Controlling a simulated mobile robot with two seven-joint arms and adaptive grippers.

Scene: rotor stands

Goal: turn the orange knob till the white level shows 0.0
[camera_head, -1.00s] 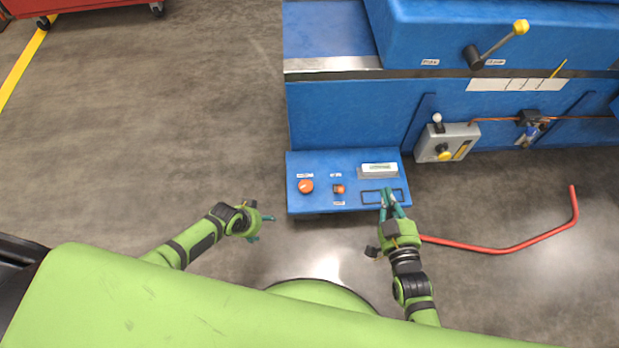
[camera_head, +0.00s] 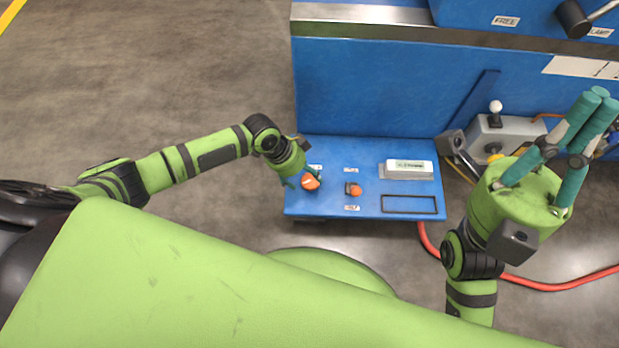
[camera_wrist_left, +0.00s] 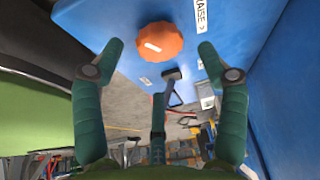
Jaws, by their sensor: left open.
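The orange knob (camera_head: 310,183) sits at the left of a blue control panel (camera_head: 330,208); it also shows in the left wrist view (camera_wrist_left: 160,42), round and ridged with a white mark. My left gripper (camera_head: 303,177) is open at the knob, with fingers on either side of it. In the left wrist view, clear gaps show between the fingertips and the knob. The white level (camera_head: 409,166) lies at the panel's upper right; its reading is too small to read. My right gripper (camera_head: 592,100) is raised to the right of the panel, its fingers drawn together and empty.
A smaller orange control (camera_head: 354,189) sits right of the knob. A black rectangular outline (camera_head: 409,205) is below the level. A grey box with a white-knobbed lever (camera_head: 495,108) stands behind my right gripper. A red hose (camera_head: 540,286) runs along the floor at right.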

